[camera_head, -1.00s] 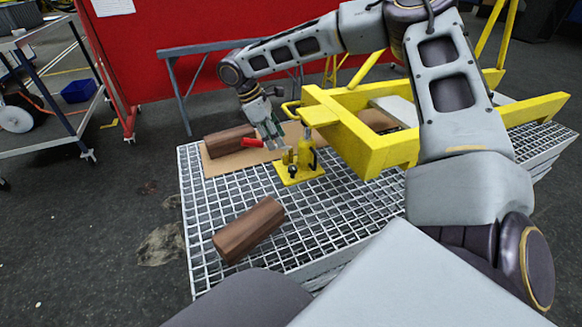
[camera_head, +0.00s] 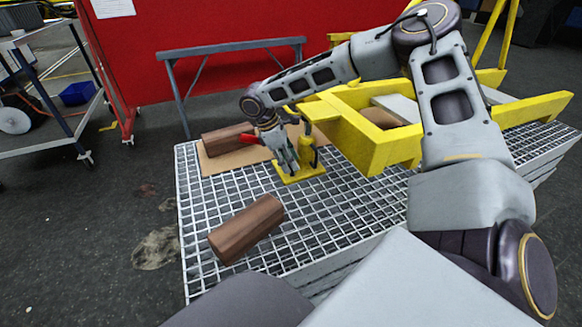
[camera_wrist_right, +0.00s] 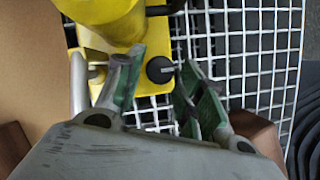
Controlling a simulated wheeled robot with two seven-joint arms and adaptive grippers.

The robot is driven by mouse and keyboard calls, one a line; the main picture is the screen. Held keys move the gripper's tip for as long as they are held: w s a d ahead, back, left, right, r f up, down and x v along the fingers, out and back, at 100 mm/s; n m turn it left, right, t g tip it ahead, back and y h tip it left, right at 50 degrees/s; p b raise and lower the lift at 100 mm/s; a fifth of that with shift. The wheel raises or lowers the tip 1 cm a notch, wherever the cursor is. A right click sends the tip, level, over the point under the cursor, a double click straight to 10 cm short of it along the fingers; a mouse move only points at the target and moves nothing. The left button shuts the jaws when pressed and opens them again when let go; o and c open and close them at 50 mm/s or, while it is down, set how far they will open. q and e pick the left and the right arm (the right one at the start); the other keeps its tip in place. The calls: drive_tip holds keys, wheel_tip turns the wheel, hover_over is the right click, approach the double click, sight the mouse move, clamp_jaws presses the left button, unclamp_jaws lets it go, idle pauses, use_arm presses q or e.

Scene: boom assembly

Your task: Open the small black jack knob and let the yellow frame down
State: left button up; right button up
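The small black jack knob (camera_wrist_right: 160,70) is round and sits low on the yellow jack in the right wrist view. The jack (camera_head: 310,172) stands on the grating in the head view, partly covered by my right gripper (camera_head: 286,168). In the wrist view the right gripper (camera_wrist_right: 160,72) is open, with one green-padded finger on each side of the knob. I cannot tell whether either finger touches it. In the head view the knob is hidden behind the gripper. The yellow frame (camera_head: 370,145) is raised above the grating, beside and right of the jack. My left gripper is not in view.
Brown blocks lie on the grating (camera_head: 300,240): one at the front (camera_head: 246,228), one at the back left (camera_head: 228,138) on a cardboard sheet (camera_head: 215,168). A red piece (camera_head: 250,139) shows beside the gripper. A grey trestle (camera_head: 230,52) stands behind.

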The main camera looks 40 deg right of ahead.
drive_tip(key=shift+x, duration=0.85)
drive_tip(key=c, duration=0.7)
drive_tip(key=shift+c, duration=0.2)
